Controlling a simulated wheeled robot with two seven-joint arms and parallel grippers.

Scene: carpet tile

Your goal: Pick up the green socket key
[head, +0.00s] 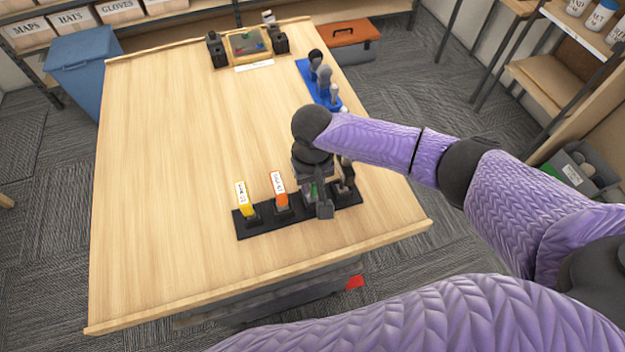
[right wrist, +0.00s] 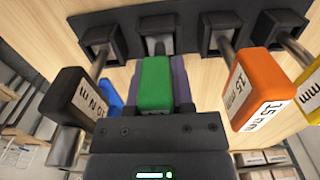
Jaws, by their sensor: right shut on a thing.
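The green socket key (right wrist: 156,84) is in the middle of the right wrist view, with its metal shaft running to a socket of the black rack (right wrist: 188,18). In the head view only a sliver of the green key (head: 313,190) shows; my right gripper and wrist hide the rest. My right gripper (head: 318,197) is over the rack (head: 292,215) with its fingers on both sides of the green handle, shut on it. The key still appears seated in its socket. My left gripper is not in view.
An orange key (right wrist: 262,88) and a black key (right wrist: 80,98) flank the green one closely. A yellow key (head: 242,198) stands at the rack's left end. A blue rack (head: 308,72) and a framed tray (head: 248,44) are farther back. The table's left half is clear.

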